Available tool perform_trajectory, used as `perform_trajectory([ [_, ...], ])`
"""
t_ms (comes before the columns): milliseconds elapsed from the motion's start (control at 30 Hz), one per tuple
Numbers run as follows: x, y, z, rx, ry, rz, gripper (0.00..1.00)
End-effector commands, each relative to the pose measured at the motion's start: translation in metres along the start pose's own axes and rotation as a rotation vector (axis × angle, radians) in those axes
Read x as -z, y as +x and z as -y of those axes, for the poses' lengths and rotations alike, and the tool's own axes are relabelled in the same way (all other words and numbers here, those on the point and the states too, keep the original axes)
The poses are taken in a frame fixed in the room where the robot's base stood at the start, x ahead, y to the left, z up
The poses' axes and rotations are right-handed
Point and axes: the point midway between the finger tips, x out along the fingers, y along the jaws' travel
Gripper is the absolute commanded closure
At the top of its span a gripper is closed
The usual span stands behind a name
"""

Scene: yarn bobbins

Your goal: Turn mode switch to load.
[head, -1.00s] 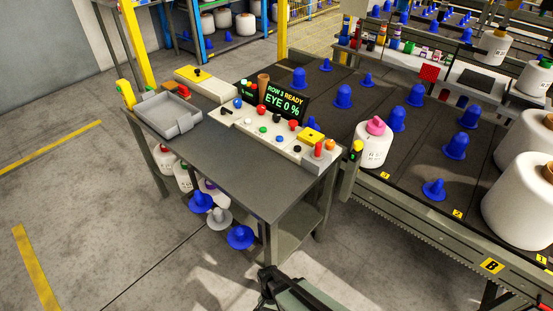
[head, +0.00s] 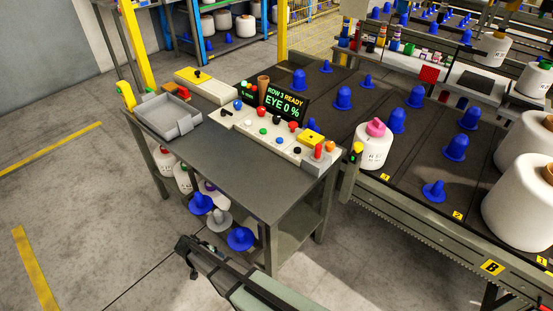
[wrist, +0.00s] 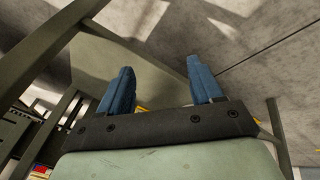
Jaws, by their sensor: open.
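The control panel (head: 254,124) is a pale strip along the back of the grey table. A small black pointer knob (head: 227,113) at its left end looks like the mode switch; its labels and exact setting are too small to read. My gripper (head: 188,257) is low in front of the table's near side, well apart from the panel. In the wrist view its two blue fingers (wrist: 161,66) stand apart with nothing between them. The wrist view shows floor and table frame, not the switch.
A grey tray (head: 166,131) sits at the table's left. A red-topped post (head: 318,152) stands at the panel's right end. The table's middle is clear.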

Motion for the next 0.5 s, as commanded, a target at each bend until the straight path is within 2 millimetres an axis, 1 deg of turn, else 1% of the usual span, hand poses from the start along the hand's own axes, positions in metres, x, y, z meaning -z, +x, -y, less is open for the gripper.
perform_trajectory([
  [33,0.026,-0.014,0.026,0.003,-0.041,-0.064,0.35],
  [67,0.040,-0.024,0.038,0.002,-0.066,-0.104,0.35],
  [100,0.057,-0.038,0.053,-0.001,-0.100,-0.155,0.35],
  [167,0.082,-0.060,0.076,-0.007,-0.146,-0.232,0.35],
  [200,0.097,-0.076,0.091,-0.010,-0.176,-0.282,0.35],
  [333,0.135,-0.123,0.130,-0.023,-0.251,-0.415,0.35],
  [400,0.150,-0.145,0.146,-0.029,-0.281,-0.470,0.35],
  [500,0.167,-0.173,0.166,-0.038,-0.315,-0.538,0.35],
])
